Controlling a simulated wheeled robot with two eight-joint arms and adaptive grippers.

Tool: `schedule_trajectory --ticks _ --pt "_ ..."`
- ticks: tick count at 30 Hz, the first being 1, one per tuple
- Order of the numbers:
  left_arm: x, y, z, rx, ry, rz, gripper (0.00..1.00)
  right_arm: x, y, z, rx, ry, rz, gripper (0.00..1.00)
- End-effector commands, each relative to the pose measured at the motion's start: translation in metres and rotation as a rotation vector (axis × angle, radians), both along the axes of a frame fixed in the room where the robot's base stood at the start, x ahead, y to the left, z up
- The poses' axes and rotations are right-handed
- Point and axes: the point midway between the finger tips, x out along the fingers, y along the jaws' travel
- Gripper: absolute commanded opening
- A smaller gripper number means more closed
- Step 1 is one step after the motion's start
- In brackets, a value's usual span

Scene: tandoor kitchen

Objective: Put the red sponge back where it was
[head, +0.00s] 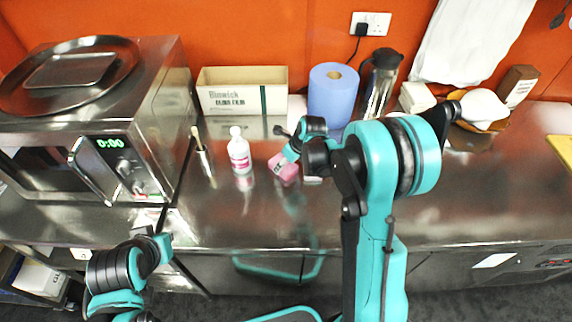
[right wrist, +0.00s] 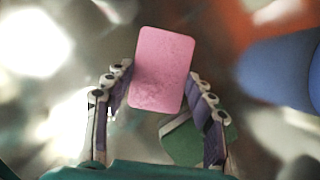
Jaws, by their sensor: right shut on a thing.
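The red sponge, a pinkish-red block (head: 284,169), is between the fingers of my right gripper (head: 287,155) over the middle of the steel counter (head: 345,215). In the right wrist view the sponge (right wrist: 163,68) sits between the two fingers of the right gripper (right wrist: 160,95), which is shut on it. A green block with a pale stripe (right wrist: 187,143) lies below it, partly hidden by the right-hand finger. I cannot tell whether the sponge touches the counter. My left gripper (head: 160,240) is low at the left, near the counter's front edge; its fingers are not clear.
A white bottle with a pink label (head: 240,152) stands just left of the sponge. A blue paper roll (head: 332,95), a film box (head: 243,92) and a flask (head: 380,80) stand behind. An oven (head: 85,130) fills the left. The counter's front middle looks clear.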

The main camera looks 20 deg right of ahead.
Motion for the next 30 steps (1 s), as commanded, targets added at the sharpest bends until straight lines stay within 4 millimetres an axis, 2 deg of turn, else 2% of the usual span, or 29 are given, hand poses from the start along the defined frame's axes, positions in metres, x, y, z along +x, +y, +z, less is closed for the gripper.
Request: schedule_trajectory --ticks 4,5,6,7,16,19,23,30 --pt "0.0 0.0 0.001 0.0 0.0 0.0 0.0 -0.001 0.0 0.0 -0.001 0.003 0.001 0.32" --pt "0.0 0.0 0.001 0.0 0.0 0.0 0.0 -0.001 0.0 0.0 -0.001 0.003 0.001 0.6" --pt "0.0 0.0 0.001 0.0 0.0 0.0 0.0 -0.001 0.0 0.0 -0.001 0.003 0.001 0.7" --pt "0.0 0.0 0.001 0.0 0.0 0.0 0.0 -0.001 0.0 0.0 -0.001 0.003 0.001 0.75" --pt "0.0 0.0 0.001 0.0 0.0 0.0 0.0 -0.001 0.0 0.001 0.0 0.002 0.001 0.75" --pt "0.0 0.0 0.003 0.0 0.0 0.0 0.0 -0.003 -0.001 0.008 -0.001 0.002 0.0 0.75" --pt "0.0 0.0 0.01 0.0 0.0 0.0 0.0 -0.01 -0.005 0.028 -0.001 0.003 0.0 0.75" --pt "0.0 0.0 0.025 0.0 0.0 0.0 0.0 -0.028 -0.016 0.077 -0.001 0.003 -0.001 0.75"
